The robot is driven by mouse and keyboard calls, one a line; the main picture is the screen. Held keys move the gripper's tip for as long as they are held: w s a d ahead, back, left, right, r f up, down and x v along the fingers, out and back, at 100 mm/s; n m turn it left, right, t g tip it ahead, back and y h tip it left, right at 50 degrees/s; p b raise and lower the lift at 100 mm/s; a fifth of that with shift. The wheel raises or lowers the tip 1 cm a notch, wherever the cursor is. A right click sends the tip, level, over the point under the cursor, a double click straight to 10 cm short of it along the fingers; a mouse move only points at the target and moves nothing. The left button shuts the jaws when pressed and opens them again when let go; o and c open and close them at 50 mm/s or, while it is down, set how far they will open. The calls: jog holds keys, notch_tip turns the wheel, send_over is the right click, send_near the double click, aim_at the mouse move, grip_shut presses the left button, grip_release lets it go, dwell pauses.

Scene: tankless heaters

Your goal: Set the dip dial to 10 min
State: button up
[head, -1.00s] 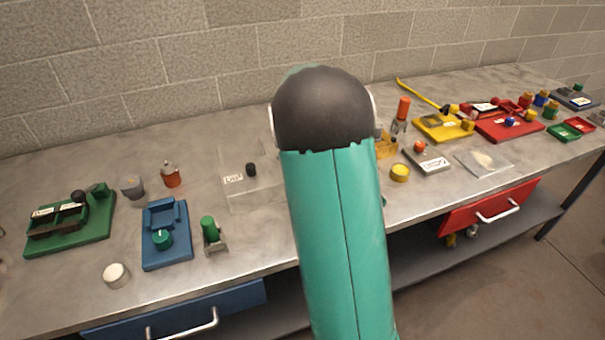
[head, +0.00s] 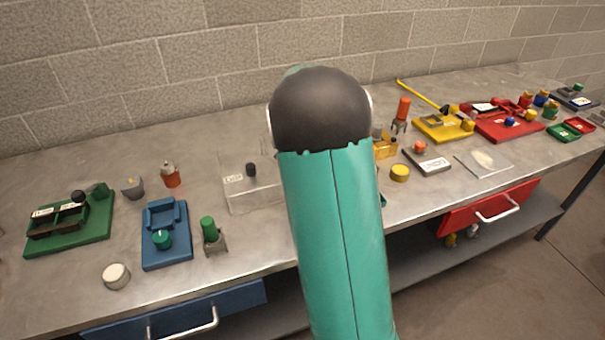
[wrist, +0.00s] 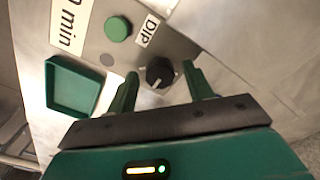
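The dip dial (wrist: 159,72) is a small black knob with a white pointer mark toward the lower left in the wrist view. It sits on a grey panel beside a white label reading DIP (wrist: 147,31). A larger label (wrist: 72,24), partly cut off, shows "0 min". My gripper (wrist: 160,71) is open, with its green fingers on either side of the dial. I cannot tell whether either finger touches it. In the head view my own arm hides the dial and gripper.
A round green button (wrist: 117,28) and a green tray (wrist: 74,86) lie close to the dial. In the head view, a clear box (head: 252,196), a blue holder (head: 166,248) and a yellow tray (head: 432,133) stand on the grey bench (head: 330,297). A block wall stands behind.

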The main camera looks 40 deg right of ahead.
notch_tip(320, 180, up, 14)
dwell(0.6)
jog(key=shift+f, duration=0.1)
